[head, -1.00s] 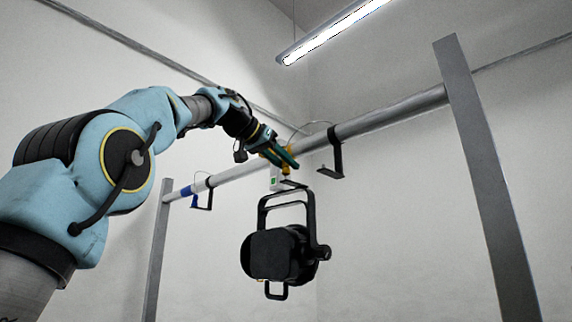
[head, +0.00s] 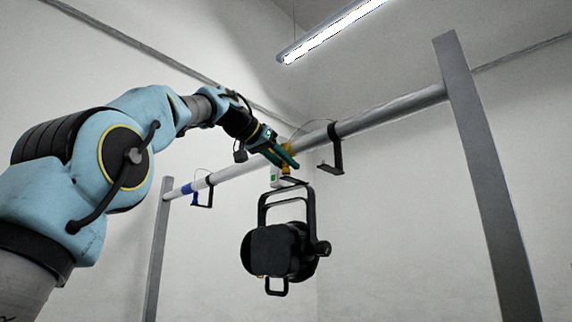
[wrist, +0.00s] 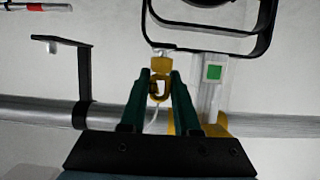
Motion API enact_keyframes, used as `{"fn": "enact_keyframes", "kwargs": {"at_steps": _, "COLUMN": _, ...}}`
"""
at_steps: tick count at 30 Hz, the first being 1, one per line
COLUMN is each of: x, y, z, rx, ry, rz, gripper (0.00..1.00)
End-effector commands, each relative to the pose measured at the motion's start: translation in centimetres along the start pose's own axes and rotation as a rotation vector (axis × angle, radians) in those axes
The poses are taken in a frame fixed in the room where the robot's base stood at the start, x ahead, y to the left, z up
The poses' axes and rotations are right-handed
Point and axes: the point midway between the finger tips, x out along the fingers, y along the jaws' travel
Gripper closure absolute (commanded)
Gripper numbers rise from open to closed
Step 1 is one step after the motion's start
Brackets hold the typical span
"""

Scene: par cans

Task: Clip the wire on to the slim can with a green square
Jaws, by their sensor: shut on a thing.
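The slim can (head: 280,250) is black and hangs by its yoke below the pipe. A white plate with a green square (head: 274,178) sits on its mount; the green square also shows in the wrist view (wrist: 214,72). My gripper (head: 294,164) is beside this mount, just below the pipe. In the wrist view its green fingers (wrist: 160,85) are shut on a yellow clip (wrist: 158,88). The pale wire (wrist: 151,122) runs from the clip toward the pipe. The clip's tip overlaps the black yoke (wrist: 210,48); whether it is hooked around it I cannot tell.
The pipe (head: 390,118) slopes across between two grey posts (head: 490,185). An empty black bracket (head: 333,155) hangs to the right of the can. Another bracket (head: 203,200), by blue and white bands, hangs at the left.

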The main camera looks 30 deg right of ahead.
Motion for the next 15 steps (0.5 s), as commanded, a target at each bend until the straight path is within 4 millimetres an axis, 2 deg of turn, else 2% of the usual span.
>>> {"fn": "enact_keyframes", "kwargs": {"at_steps": 15, "x": 0.21, "y": -0.01, "z": 0.61, "rx": 0.000, "ry": 0.001, "rz": 0.000, "gripper": 1.00}}
